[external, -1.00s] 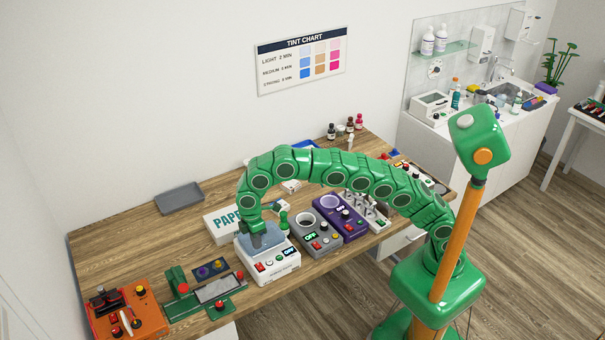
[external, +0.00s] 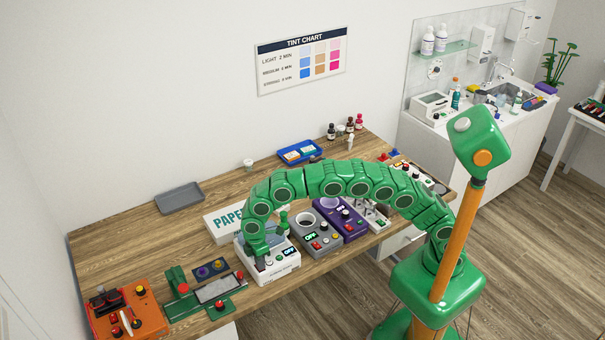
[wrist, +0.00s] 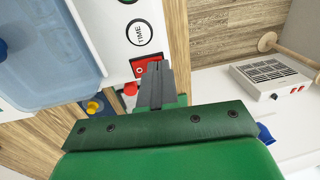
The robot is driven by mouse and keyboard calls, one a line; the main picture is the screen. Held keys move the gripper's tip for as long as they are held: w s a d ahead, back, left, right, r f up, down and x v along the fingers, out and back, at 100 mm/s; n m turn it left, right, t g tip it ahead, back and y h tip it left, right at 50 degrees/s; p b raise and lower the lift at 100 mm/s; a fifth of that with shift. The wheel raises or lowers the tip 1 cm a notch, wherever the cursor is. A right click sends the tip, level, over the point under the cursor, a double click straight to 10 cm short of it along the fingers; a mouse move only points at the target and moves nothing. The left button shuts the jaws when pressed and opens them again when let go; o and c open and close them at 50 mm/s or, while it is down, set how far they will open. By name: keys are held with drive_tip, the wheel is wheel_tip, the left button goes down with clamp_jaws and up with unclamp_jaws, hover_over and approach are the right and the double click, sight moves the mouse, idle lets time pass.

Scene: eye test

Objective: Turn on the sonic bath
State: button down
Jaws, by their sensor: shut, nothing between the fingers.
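The sonic bath (external: 287,269) is a white box on the wooden bench, with a small dark display and coloured controls on its sloped front. In the wrist view its pale blue tank (wrist: 50,45) is at the upper left, beside a round TIME button (wrist: 139,32). A red switch (wrist: 143,63) with a ring mark sits below that button. My gripper (wrist: 154,72) is shut and empty, its dark fingertips right at the red switch's lower edge. Contact cannot be told. In the external view my arm (external: 257,232) hides the tank and the switch.
A grey unit (external: 322,246) and a purple warmer (external: 345,220) stand close on the right. A green fixture (external: 181,288) and an orange box (external: 147,317) are on the left. A paper box (external: 222,226) lies behind.

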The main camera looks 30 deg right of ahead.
drive_tip(key=shift+s+f, duration=0.15)
drive_tip(key=shift+s, duration=0.05)
idle(0.3)
drive_tip(key=shift+w, duration=0.2)
drive_tip(key=shift+w, duration=0.65)
drive_tip(key=shift+r, duration=0.2)
wheel_tip(320, 180, up, 14)
drive_tip(key=s, duration=0.1)
drive_tip(key=shift+s, duration=0.35)
drive_tip(key=shift+d+f, duration=0.1)
idle(0.7)
